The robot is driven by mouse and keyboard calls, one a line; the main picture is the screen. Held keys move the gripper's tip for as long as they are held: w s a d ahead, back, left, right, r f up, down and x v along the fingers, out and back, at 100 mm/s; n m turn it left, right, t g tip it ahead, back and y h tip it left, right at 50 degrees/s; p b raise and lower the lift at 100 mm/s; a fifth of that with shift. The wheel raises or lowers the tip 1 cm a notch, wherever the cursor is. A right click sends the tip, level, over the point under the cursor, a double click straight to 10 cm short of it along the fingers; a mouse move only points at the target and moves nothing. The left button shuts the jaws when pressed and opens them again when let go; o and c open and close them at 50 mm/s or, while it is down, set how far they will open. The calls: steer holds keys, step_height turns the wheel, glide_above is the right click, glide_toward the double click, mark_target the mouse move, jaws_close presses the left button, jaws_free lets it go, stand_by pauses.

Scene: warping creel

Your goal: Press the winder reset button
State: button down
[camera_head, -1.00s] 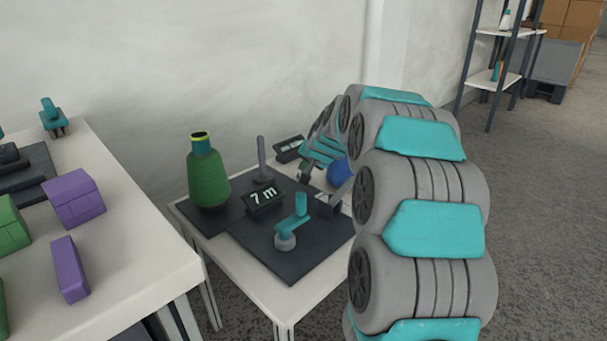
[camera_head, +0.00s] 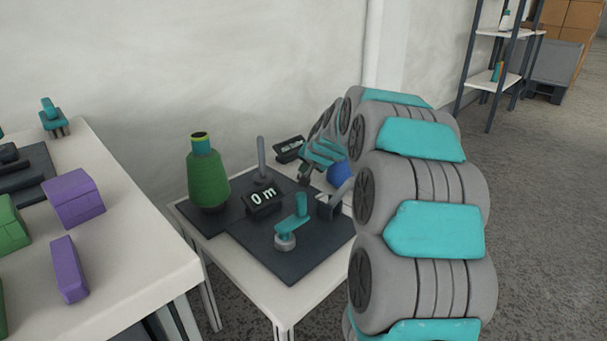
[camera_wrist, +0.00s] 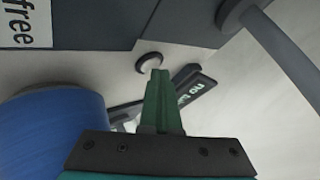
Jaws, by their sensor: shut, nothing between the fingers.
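The winder reset button (camera_wrist: 150,62) is a small pale round cap with a dark ring in the wrist view. My gripper (camera_wrist: 159,74) is shut and empty, with its green fingertips right at the button's edge. I cannot tell whether they touch it. In the head view my gripper (camera_head: 305,178) points down at the back of the small table, and the button cannot be made out there. The display (camera_head: 264,202) on the dark winder plate reads "0 m".
A green yarn cone (camera_head: 208,180) stands left of the display. A teal crank (camera_head: 293,226) is in front. A blue cone (camera_wrist: 52,136) stands beside my gripper; a dark sign (camera_wrist: 190,90) lies behind the fingers. Purple and green blocks sit on the left table.

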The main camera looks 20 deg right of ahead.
steer(key=shift+r+p, duration=0.4)
steer(key=shift+r, duration=0.4)
step_height(320, 180, up, 5)
steer(key=p, duration=0.2)
steer(key=shift+p, duration=0.3)
stand_by(0.4)
